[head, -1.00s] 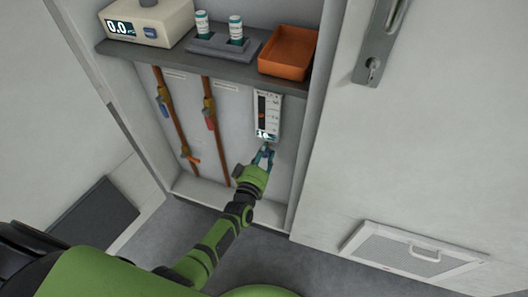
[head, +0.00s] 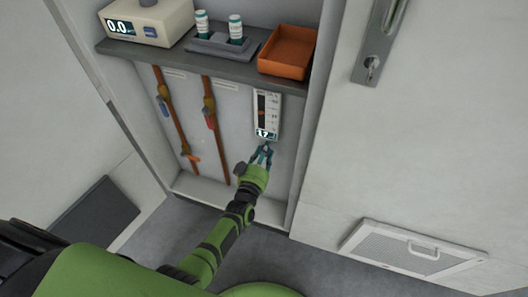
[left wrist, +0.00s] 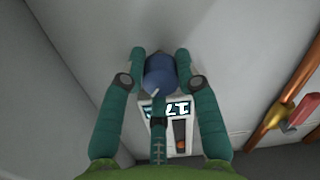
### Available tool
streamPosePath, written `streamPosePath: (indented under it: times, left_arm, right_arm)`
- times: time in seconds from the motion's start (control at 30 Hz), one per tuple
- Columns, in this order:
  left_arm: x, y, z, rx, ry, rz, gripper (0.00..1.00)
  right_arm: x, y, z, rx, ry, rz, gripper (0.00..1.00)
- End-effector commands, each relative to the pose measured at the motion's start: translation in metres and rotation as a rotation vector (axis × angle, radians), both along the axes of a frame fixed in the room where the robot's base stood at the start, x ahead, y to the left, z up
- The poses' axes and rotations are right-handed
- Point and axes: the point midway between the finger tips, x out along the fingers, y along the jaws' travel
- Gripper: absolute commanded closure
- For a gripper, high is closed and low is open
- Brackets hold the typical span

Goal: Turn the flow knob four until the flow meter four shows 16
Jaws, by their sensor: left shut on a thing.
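The flow meter (head: 267,108) is a white upright panel with a dark scale tube and an orange float, on the back wall of the cabinet niche. Its display reads 17 in the head view; the same meter (left wrist: 182,139) shows upside down in the left wrist view, also reading 17. The flow knob (left wrist: 160,75) is dark blue with a small white mark, just below the display. My left gripper (head: 264,149) is shut on the knob, with its teal fingers on either side of it in the left wrist view. The head view mostly hides the knob. My right gripper is out of view.
A grey shelf (head: 185,58) above holds a scale (head: 150,20), bottles in a holder (head: 216,47) and an orange tray (head: 286,52). Copper pipes with a blue valve (head: 163,106) and a red valve (head: 210,121) run left of the meter. The niche's right wall is close by.

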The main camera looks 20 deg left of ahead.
Motion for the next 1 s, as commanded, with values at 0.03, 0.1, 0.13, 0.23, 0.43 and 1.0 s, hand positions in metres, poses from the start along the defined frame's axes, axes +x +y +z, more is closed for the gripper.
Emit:
streamPosePath:
  times: [0.03,0.1,0.13,0.23,0.43,1.0]
  left_arm:
    - [-0.001,-0.003,-0.003,-0.001,0.009,-0.005,1.00]
    - [-0.002,-0.003,-0.003,-0.002,0.010,-0.005,0.58]
    - [-0.002,-0.003,-0.003,-0.002,0.009,-0.005,0.58]
    - [-0.001,-0.002,-0.003,-0.002,0.007,-0.004,0.58]
    - [-0.002,-0.001,-0.002,-0.002,0.004,-0.001,0.58]
    - [-0.097,-0.001,0.003,0.000,0.008,-0.003,0.58]
  right_arm:
    - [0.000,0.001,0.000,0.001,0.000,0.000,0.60]
    - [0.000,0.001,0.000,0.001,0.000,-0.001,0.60]
    - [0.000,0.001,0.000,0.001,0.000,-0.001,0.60]
    - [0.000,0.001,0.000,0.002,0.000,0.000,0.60]
    - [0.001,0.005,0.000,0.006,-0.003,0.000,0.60]
    - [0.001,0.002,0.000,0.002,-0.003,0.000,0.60]
